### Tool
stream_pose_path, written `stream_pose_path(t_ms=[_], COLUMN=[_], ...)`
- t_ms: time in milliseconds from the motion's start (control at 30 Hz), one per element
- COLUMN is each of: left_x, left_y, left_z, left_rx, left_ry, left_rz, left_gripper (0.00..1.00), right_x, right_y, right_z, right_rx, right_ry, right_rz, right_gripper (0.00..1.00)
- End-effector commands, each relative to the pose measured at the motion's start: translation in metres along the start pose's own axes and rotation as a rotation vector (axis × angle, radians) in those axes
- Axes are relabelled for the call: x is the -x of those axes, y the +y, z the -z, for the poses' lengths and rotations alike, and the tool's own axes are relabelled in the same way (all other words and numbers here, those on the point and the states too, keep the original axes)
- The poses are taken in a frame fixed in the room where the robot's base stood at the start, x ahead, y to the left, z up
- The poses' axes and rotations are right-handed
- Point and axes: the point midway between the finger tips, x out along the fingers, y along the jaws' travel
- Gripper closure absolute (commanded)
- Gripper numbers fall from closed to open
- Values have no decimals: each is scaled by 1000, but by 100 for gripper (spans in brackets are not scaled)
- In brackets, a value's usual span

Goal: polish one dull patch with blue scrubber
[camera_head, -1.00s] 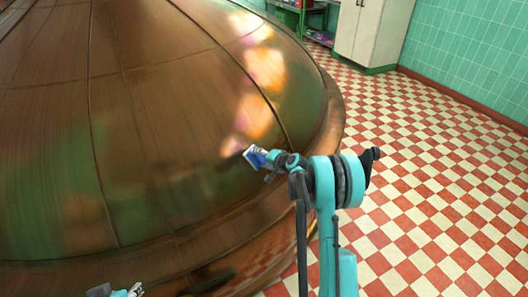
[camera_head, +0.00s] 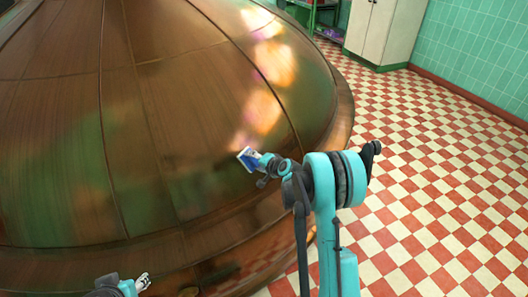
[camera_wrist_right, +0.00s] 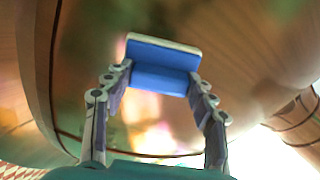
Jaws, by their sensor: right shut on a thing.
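The large copper kettle (camera_head: 60,130) fills the left and middle of the head view, its domed top made of seamed panels. Brighter and duller areas mix with reflections, so I cannot tell the edges of a dull patch. My right gripper (camera_head: 258,162) is shut on the blue scrubber (camera_head: 247,158), close to the lower right of the dome. In the right wrist view the scrubber (camera_wrist_right: 160,80) sits between both fingers, its pale pad facing the copper. I cannot tell whether the pad touches it. My left gripper (camera_head: 140,284) is low at the bottom edge, its jaws too small to read.
The kettle's rounded rim (camera_head: 338,115) curves along its right side. A red and cream checkered floor (camera_head: 440,190) lies open to the right. A pale cabinet (camera_head: 385,32) and a green shelf (camera_head: 315,15) stand at the back by a green tiled wall.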

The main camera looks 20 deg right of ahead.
Motion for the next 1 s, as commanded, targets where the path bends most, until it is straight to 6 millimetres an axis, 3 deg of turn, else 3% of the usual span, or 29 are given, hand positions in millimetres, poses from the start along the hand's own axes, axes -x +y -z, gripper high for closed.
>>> stream_pose_path(t_ms=[1000], left_x=[0], left_y=[0], left_z=[0], left_rx=[0], left_ry=[0], left_rz=[0], left_gripper=[60], right_x=[-5], right_y=[-24], right_z=[-66], right_rx=[-1], right_ry=[-8], right_rz=[2], right_gripper=[90])
